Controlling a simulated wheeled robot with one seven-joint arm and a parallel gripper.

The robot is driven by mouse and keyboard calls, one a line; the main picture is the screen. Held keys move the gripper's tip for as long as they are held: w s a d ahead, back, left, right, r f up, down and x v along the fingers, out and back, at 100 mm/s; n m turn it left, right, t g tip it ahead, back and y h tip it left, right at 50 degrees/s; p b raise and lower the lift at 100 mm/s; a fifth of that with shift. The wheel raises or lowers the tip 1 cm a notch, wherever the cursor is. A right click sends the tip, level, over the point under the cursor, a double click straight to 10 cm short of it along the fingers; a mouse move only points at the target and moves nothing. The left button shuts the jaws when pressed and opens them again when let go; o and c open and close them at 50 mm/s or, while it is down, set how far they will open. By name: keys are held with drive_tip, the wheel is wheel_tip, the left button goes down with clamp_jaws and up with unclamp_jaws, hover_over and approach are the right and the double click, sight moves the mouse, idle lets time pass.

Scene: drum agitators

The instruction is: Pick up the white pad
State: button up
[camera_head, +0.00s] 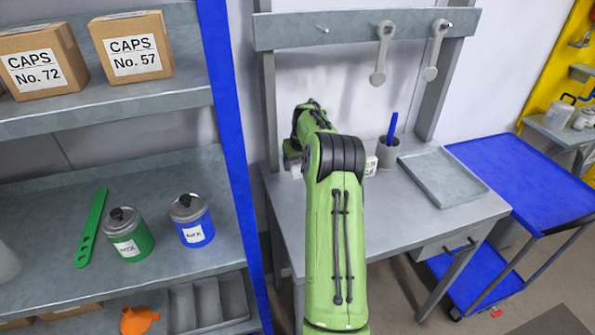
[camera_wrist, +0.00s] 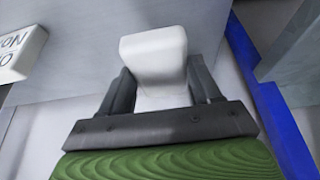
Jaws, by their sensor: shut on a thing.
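The white pad (camera_wrist: 155,58) is a pale block with rounded edges. In the wrist view it sits between the two dark fingers of my gripper (camera_wrist: 160,88), which are shut on it. In the head view my green arm reaches over the left part of the grey workbench (camera_head: 420,233). My arm hides most of the gripper and the pad there. I cannot tell from these views whether the pad touches the bench top.
A white box with dark lettering (camera_wrist: 22,52) is at the left of the wrist view. A grey cup with a blue pen (camera_head: 388,152) and a grey tray (camera_head: 443,178) stand on the bench. Blue shelf post (camera_head: 238,165) is left; blue cart (camera_head: 530,185) is right.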

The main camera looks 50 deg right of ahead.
drive_tip(key=shift+v, duration=0.95)
drive_tip(key=s+a+b, duration=0.1)
drive_tip(key=s+a, duration=0.3)
drive_tip(key=s, duration=0.4)
drive_tip(key=s+a+b, duration=0.1)
drive_tip(key=s+a, duration=0.4)
drive_tip(key=s, duration=0.3)
drive_tip(key=shift+s, duration=0.3)
drive_tip(key=shift+f, duration=0.15)
drive_tip(key=o, duration=0.4)
drive_tip(key=c, duration=0.3)
drive_tip(key=shift+w, duration=0.1)
